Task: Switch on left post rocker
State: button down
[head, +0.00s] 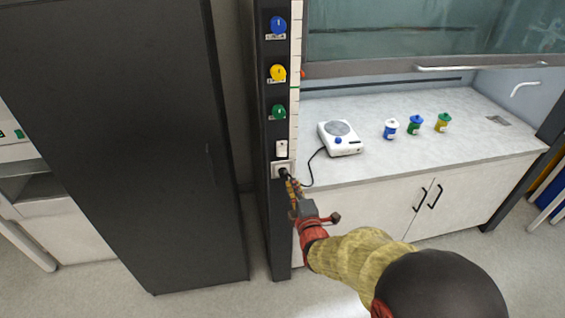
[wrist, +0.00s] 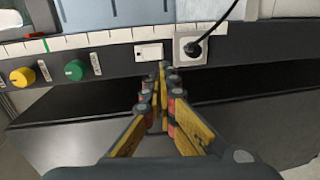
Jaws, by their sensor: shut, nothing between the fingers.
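The left post (head: 266,215) is a dark upright at the left of the fume hood. On it, a white rocker switch (head: 281,149) sits below the knobs and just above a socket (head: 280,171) with a black plug in it. The rocker (wrist: 149,52) and socket (wrist: 190,46) also show in the wrist view. My gripper (head: 290,182) is shut and empty, in front of the post at about the socket's height, below the rocker. In the wrist view its fingertips (wrist: 166,68) point between rocker and socket; I cannot tell whether they touch.
Blue (head: 278,25), yellow (head: 277,73) and green (head: 278,111) knobs sit higher on the post. A hotplate (head: 339,138) with a black cord (head: 310,170) and three small bottles (head: 415,125) stand on the worktop. A tall dark cabinet (head: 125,130) stands at the left.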

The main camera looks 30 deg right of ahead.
aim_at(283, 156)
jog(key=shift+a, duration=0.15)
jog(key=b+x, duration=0.2)
jog(key=x, duration=1.2)
jog(key=shift+f+b, duration=0.15)
jog(key=shift+b, duration=0.25)
jog(key=b, duration=0.3)
jog(key=shift+w+f+t, duration=0.3)
jog(key=shift+f+t, duration=0.05)
jog(key=shift+t, duration=0.05)
jog(key=shift+r, duration=0.3)
